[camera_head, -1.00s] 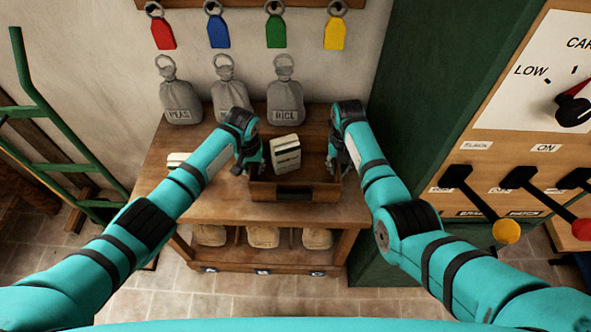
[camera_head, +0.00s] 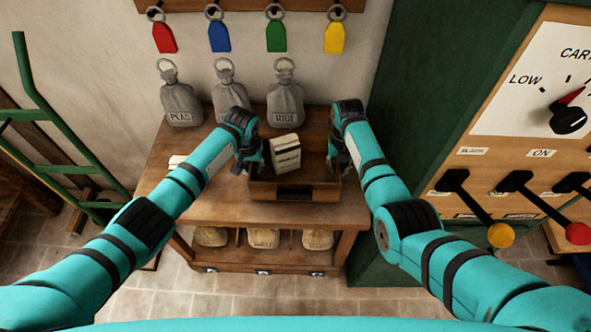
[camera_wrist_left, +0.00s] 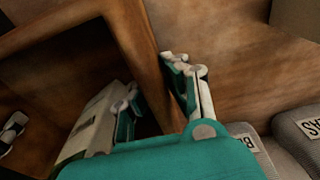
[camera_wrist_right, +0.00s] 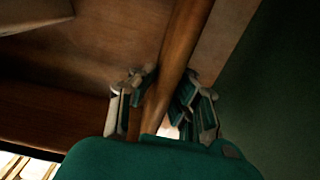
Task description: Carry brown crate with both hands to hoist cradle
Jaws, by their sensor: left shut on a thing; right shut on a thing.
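The brown crate (camera_head: 290,193) is an open wooden box above the wooden bench in the head view, with a white and dark block (camera_head: 285,153) inside it. My left gripper (camera_head: 250,168) is shut on the crate's left wall; in the left wrist view its fingers (camera_wrist_left: 155,85) straddle that wall (camera_wrist_left: 140,50). My right gripper (camera_head: 338,165) is shut on the crate's right wall; in the right wrist view its fingers (camera_wrist_right: 162,95) straddle the wall (camera_wrist_right: 185,40). I cannot tell whether the crate touches the bench. I cannot make out the hoist cradle.
The bench (camera_head: 215,200) carries several grey sacks (camera_head: 180,100) at the back, with more sacks on its lower shelf. A green cabinet side (camera_head: 420,80) stands close on the right, beside a lever panel (camera_head: 530,110). A green hand truck (camera_head: 50,130) stands left.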

